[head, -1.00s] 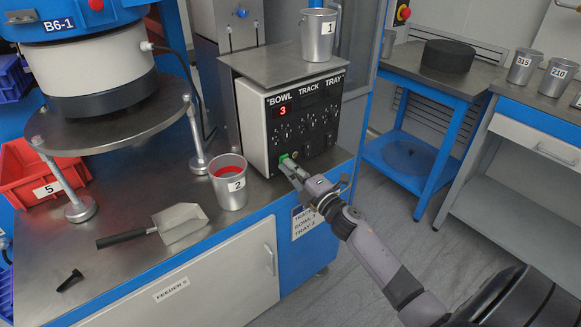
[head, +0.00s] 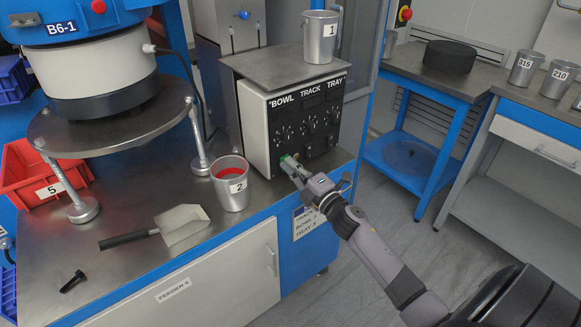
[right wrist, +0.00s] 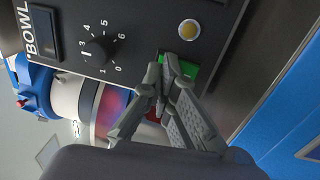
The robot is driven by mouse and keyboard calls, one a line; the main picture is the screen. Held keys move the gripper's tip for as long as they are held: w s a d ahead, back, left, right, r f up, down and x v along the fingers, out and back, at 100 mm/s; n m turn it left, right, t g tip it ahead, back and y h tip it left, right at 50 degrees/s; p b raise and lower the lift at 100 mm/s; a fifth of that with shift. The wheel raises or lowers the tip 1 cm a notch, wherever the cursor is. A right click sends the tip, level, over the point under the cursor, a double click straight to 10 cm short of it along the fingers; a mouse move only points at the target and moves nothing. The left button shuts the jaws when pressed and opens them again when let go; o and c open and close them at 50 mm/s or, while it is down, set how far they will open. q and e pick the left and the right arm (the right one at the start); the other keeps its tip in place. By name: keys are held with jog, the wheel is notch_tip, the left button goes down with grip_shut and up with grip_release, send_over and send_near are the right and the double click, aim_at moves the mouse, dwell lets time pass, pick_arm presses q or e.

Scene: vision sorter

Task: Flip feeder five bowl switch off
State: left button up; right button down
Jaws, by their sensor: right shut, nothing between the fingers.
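The feeder control box (head: 307,122) stands at the bench's right end, with columns labelled BOWL, TRACK and TRAY. In the head view the window under BOWL is dark. The right wrist view shows the dark BOWL display (right wrist: 45,32), a numbered dial (right wrist: 98,51) and a green rocker switch (right wrist: 187,70) below a yellow round lamp (right wrist: 188,29). My right gripper (head: 289,164) is shut and empty, its fingertips at the green switch and partly covering it. I cannot tell if they still touch it. A little red shows beside the fingers. My left gripper is not in view.
A metal cup marked 2 (head: 231,186) stands left of the box, and cup 1 (head: 320,38) stands on top of it. A scoop (head: 182,224) lies on the bench near the FEEDER 5 label (head: 174,289). Open floor lies to the right.

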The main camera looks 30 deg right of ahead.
jog(key=s+f, duration=0.1)
jog(key=s, duration=0.6)
jog(key=shift+s+d+f, duration=0.3)
jog(key=shift+f, duration=0.1)
